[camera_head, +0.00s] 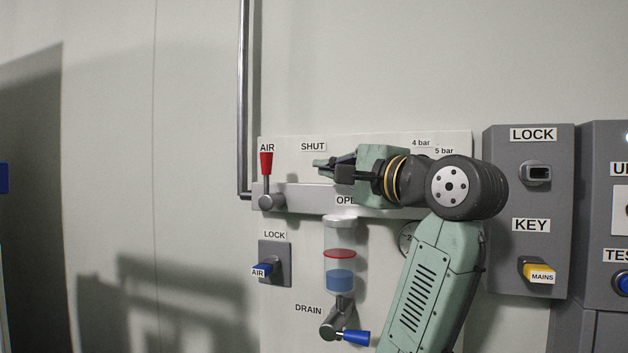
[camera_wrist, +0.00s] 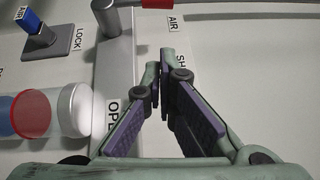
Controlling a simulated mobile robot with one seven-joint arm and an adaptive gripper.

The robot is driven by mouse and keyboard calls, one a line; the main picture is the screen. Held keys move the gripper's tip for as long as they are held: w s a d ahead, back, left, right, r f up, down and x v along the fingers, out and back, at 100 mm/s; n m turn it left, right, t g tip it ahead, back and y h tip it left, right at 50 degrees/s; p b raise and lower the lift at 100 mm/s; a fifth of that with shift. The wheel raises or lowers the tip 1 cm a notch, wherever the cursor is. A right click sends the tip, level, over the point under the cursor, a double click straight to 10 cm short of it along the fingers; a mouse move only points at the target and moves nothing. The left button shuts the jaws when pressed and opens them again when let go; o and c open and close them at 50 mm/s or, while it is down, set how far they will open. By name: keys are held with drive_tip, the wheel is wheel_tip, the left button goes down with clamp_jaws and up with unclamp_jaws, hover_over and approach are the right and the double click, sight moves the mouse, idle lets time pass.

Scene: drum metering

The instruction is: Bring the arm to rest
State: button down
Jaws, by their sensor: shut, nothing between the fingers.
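My gripper (camera_head: 320,165) is in front of the upper part of the pale panel in the head view, pointing left. It is shut and empty. In the wrist view its fingers (camera_wrist: 160,78) meet at the tips, with nothing between them. The red-handled AIR lever (camera_head: 266,165) stands upright to the left of the fingertips, apart from them. Its shaft also shows at the top of the wrist view (camera_wrist: 107,18). My arm hides part of the panel, including some of the OPEN label and part of a round gauge (camera_head: 406,238).
Below the gripper are a clear bowl with blue liquid (camera_head: 340,275) and a blue-handled drain valve (camera_head: 350,336). A blue AIR lock key (camera_head: 264,268) sits lower left. The grey LOCK and KEY box (camera_head: 530,200) stands right of my arm. The wall at left is clear.

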drive_tip(key=shift+b+v, duration=0.4)
drive_tip(key=shift+v, duration=1.55)
